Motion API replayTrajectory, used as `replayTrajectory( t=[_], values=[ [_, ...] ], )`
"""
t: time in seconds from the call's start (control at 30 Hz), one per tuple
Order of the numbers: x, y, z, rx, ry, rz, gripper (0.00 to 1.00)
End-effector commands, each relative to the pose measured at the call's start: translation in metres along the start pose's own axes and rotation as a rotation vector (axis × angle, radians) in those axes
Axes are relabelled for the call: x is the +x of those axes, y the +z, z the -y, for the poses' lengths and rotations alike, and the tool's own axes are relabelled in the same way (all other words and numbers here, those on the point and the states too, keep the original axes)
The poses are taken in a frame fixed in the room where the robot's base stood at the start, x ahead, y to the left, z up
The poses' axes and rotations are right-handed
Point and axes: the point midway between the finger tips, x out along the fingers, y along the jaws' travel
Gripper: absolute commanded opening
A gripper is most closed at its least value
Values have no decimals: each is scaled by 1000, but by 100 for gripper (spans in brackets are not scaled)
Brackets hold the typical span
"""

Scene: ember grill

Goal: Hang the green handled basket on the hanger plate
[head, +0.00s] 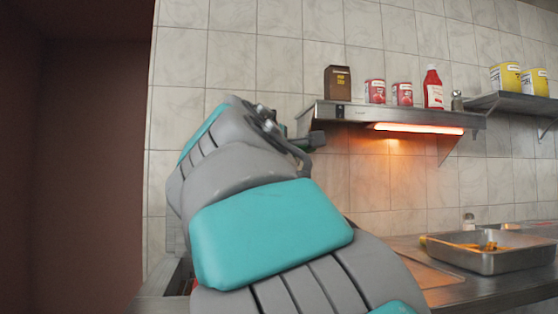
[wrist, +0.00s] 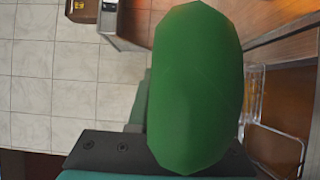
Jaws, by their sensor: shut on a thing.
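The green handle (wrist: 200,85) of the basket fills the middle of the wrist view. My gripper (wrist: 155,152), a dark bar with screws at the bottom, is shut on this handle; the fingertips are largely hidden behind it. Wire parts of the basket (wrist: 277,142) show at the right of the wrist view, beyond the handle. In the head view my arm covers the gripper and most of the basket; only a small green patch (head: 282,130) shows beside the wrist, near the shelf's left end. I cannot make out the hanger plate for certain in either view.
A steel wall shelf (head: 355,113) with a glowing heat lamp (head: 418,128) underneath carries a brown box (head: 337,83), two red cans and a red bottle (head: 433,88). A second shelf (head: 515,104) holds yellow cans. A steel pan (head: 490,258) stands on the counter at lower right.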

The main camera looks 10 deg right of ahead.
Motion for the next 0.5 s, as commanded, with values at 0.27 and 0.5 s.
replayTrajectory(
  t=[0.27, 0.5],
  values=[
    [10, -7, -2, 2, 3, -3, 0],
    [23, -14, -2, 1, 3, -2, 0]
  ],
)
